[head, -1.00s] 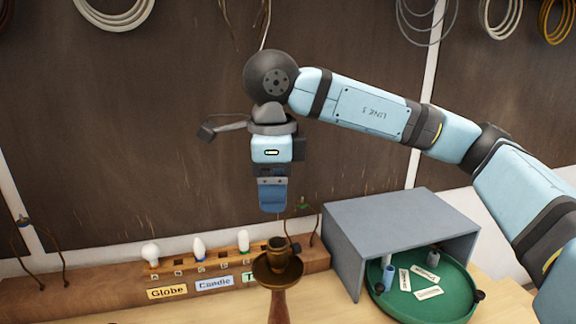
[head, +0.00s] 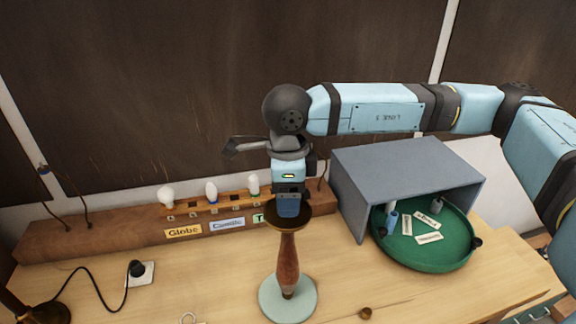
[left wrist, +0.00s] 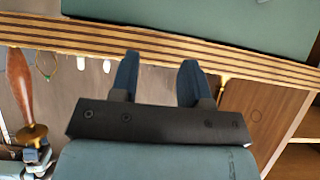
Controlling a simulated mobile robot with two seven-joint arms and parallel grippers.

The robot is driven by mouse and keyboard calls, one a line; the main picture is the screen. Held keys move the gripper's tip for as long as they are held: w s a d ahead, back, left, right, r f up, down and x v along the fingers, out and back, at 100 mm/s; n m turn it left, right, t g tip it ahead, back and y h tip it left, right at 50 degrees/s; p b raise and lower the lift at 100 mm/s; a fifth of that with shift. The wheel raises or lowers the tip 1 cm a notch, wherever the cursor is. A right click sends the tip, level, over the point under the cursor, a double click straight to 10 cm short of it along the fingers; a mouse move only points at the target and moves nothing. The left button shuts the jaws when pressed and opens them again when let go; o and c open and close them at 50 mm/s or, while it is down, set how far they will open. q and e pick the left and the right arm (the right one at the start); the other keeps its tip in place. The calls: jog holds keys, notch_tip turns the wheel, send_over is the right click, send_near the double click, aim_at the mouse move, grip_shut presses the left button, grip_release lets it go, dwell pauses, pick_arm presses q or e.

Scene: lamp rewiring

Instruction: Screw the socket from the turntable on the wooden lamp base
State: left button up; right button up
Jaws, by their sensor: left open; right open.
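The wooden lamp base (head: 288,265) stands upright on a pale round disc, with a brass dish (head: 268,218) at its top. My right gripper (head: 289,208) is open and points straight down at the dish. Its blue fingers hide the dark socket that sat on top of the lamp base a second ago; I cannot tell whether they touch it. The green turntable (head: 440,262) carries several small socket-like parts and white labels, partly under a grey hood. My left gripper (left wrist: 158,80) is open and empty, near the layered wooden bench edge; it is outside the head view.
The grey hood (head: 405,168) stands right of the lamp. A wooden rack (head: 120,237) with several bulbs and name labels runs along the back left. A black cord (head: 88,280) and plug lie at left. A small brown piece (head: 366,313) lies near the front.

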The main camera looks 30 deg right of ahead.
jog(key=shift+f, duration=0.65)
jog(key=c, duration=1)
jog(key=o, duration=0.3)
jog(key=shift+c, duration=1.3)
jog(key=shift+f+m+b, duration=0.15)
jog(key=shift+m+b, duration=0.15)
jog(key=shift+b, duration=0.05)
jog(key=m+b, duration=0.2)
jog(key=m, duration=0.2)
jog(key=shift+f+b, duration=0.15)
jog(key=shift+b, duration=0.25)
jog(key=m+b, duration=0.1)
jog(key=m, duration=0.1)
jog(key=shift+m, duration=0.3)
jog(key=shift+r+m, duration=0.3)
jog(key=shift+m, duration=0.1)
